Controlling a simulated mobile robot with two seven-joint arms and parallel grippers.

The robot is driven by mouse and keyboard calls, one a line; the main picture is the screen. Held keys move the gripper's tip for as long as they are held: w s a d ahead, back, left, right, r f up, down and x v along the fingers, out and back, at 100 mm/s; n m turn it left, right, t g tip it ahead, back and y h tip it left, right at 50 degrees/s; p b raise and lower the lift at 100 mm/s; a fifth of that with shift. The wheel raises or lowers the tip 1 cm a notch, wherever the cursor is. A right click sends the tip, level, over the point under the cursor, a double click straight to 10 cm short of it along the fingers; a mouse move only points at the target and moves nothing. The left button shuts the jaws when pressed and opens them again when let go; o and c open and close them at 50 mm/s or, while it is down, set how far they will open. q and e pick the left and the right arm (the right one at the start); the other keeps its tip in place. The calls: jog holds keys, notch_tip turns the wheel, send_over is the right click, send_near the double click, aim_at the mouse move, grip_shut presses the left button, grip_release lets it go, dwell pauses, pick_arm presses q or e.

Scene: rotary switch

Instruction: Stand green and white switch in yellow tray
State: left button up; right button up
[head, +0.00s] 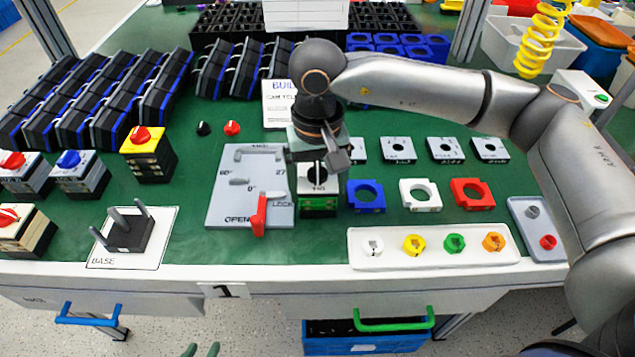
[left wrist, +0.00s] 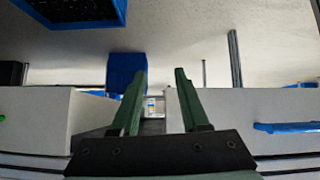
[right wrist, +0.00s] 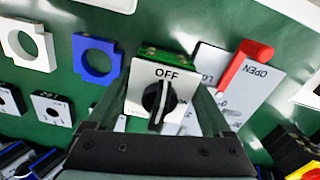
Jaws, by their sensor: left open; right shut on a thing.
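The green and white switch (head: 318,203) has a white top plate with a black knob and a green base. It stands upright beside the right edge of the grey lock panel. My right gripper (head: 318,172) comes from above and is shut on it. In the right wrist view the switch (right wrist: 143,78) sits between my fingers, its plate reading OFF. I cannot tell whether its base touches the table. My left gripper (head: 201,350) is open and empty below the table's front edge; its open fingers show in the left wrist view (left wrist: 156,100). I cannot make out a yellow tray.
The grey panel (head: 225,205) with a red handle (head: 259,215) lies left of the switch. Blue (head: 366,207), white and red square rings lie right. A white tray (head: 365,262) with several coloured knobs lies in front. Several other switches stand at left near the base post block (head: 128,235).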

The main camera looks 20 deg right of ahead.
pick_arm(q)
jog(key=shift+w+r+t, duration=0.4)
jog(key=shift+w+r, duration=0.15)
jog(key=shift+r, duration=0.05)
pick_arm(e)
jog(key=shift+f, duration=0.1)
pick_arm(q)
jog(key=shift+w+r, duration=0.1)
jog(key=shift+w+r, duration=0.1)
jog(key=shift+w, duration=0.05)
pick_arm(e)
jog(key=o, duration=1.4)
jog(key=shift+c, duration=0.2)
